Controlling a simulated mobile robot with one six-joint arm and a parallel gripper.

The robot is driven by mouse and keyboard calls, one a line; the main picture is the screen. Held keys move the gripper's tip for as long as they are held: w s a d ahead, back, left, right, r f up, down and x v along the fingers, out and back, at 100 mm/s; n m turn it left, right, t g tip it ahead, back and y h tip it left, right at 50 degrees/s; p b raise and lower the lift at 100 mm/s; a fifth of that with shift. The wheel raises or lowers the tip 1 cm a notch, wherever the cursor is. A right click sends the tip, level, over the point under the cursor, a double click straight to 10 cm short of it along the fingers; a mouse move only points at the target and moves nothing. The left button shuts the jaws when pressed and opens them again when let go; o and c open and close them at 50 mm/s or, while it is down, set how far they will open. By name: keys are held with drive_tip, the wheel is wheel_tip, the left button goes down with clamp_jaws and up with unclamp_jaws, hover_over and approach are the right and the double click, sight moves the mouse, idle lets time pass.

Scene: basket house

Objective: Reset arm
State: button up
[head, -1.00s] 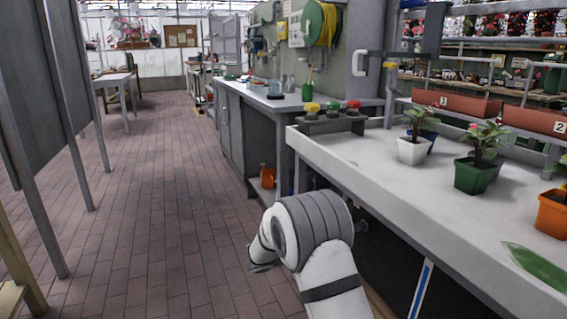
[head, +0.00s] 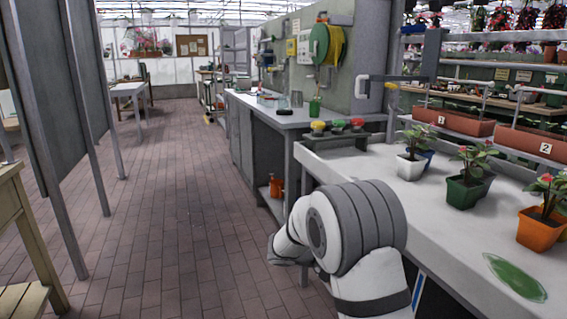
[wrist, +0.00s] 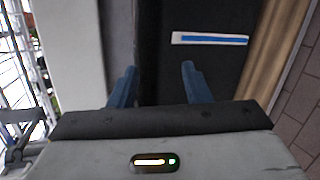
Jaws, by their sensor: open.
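My gripper (wrist: 159,85) shows in the wrist view with its two blue fingers apart and nothing between them. It faces a dark panel (wrist: 215,75) below the pale bench edge, touching nothing that I can see. In the head view my white and grey arm is folded low in front of the bench, and the gripper's fingers are hidden there.
A pale potting bench (head: 400,205) on the right holds potted plants in a white pot (head: 410,168), a green pot (head: 466,192) and an orange pot (head: 537,230). A green leaf (head: 515,277) lies on it. A wooden table (head: 30,230) stands left. The brick aisle (head: 170,200) is clear.

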drive_tip(key=s+a+r+m+y+p, duration=0.2)
drive_tip(key=s+r+y+p, duration=0.5)
drive_tip(key=s+r+p, duration=0.7)
drive_tip(key=s+a+r+m+y+p, duration=0.2)
drive_tip(key=s+r+y+p, duration=0.5)
drive_tip(key=s+r+p, duration=0.8)
drive_tip(key=p+v, duration=0.1)
drive_tip(key=v, duration=0.4)
drive_tip(key=shift+w+r, duration=0.2)
drive_tip(key=shift+w, duration=0.2)
drive_tip(key=shift+c, duration=0.3)
